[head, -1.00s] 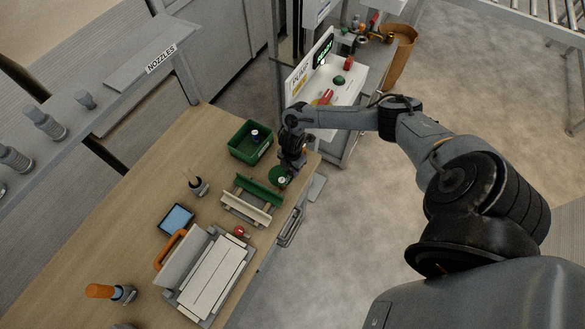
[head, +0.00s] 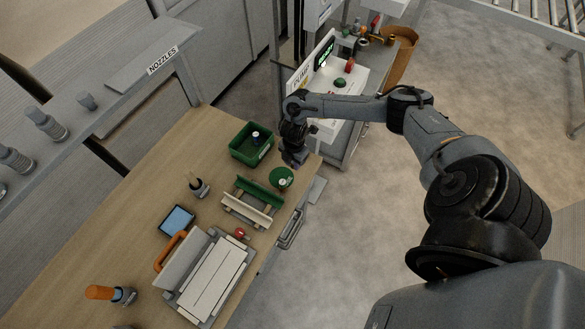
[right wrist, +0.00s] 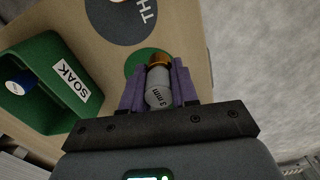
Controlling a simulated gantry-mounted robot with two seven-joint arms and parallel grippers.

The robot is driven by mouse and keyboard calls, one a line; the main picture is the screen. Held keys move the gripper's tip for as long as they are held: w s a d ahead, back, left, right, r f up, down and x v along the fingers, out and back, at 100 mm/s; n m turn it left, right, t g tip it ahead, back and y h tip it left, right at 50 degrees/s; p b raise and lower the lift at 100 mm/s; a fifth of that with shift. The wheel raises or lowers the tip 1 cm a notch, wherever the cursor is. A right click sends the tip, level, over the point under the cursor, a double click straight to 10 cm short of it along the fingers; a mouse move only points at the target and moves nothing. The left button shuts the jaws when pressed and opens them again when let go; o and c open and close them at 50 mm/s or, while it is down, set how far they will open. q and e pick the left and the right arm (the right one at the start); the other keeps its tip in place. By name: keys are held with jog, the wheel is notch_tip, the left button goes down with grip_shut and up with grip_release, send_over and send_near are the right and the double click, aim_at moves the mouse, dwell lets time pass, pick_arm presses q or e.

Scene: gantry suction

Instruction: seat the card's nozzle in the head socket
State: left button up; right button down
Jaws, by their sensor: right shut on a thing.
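My right gripper (head: 294,161) is above the bench's right edge, just past the green disc (head: 282,178). In the right wrist view its purple fingers (right wrist: 158,86) are shut on a grey nozzle (right wrist: 158,94) marked "3 mm", with a brass-coloured end pointing away from the camera. The green disc (right wrist: 140,62) shows behind the nozzle in that view. A small tablet-like card (head: 177,220) with a blue face lies on the bench; its text is too small to read. I cannot make out the head socket. My left gripper is not in view.
A green SOAK bin (head: 237,151) holds a blue-topped piece. A green and cream rack (head: 260,189), a grey hinged press-like unit (head: 210,275) and a red knob (head: 241,233) are on the bench. More nozzles (head: 46,124) stand on the shelf. A pump unit (head: 340,99) stands beyond.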

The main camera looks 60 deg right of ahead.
jog(key=d+r+b, duration=0.2)
jog(key=d+r, duration=0.4)
jog(key=d, duration=0.4)
jog(key=w+a+r, duration=0.2)
jog(key=w+r, duration=0.1)
jog(key=w, duration=0.3)
jog(key=w+a+r+n, duration=0.1)
jog(key=w+a+r, duration=0.25)
jog(key=a, duration=0.45)
jog(key=w+a+r, duration=0.2)
jog(key=w+a, duration=0.3)
jog(key=a, duration=0.2)
jog(key=w+a+r+n, duration=0.15)
jog(key=w+a, duration=0.25)
jog(key=a, duration=0.4)
jog(key=s+a+m, duration=0.3)
jog(key=a+m, duration=0.8)
jog(key=m, duration=0.2)
jog(key=s+r+m+p, duration=0.5)
jog(key=s+r+p, duration=0.4)
jog(key=p, duration=0.5)
notch_tip(320, 180, up, 2)
jog(key=shift+s+r, duration=0.2)
jog(key=shift+r, duration=0.05)
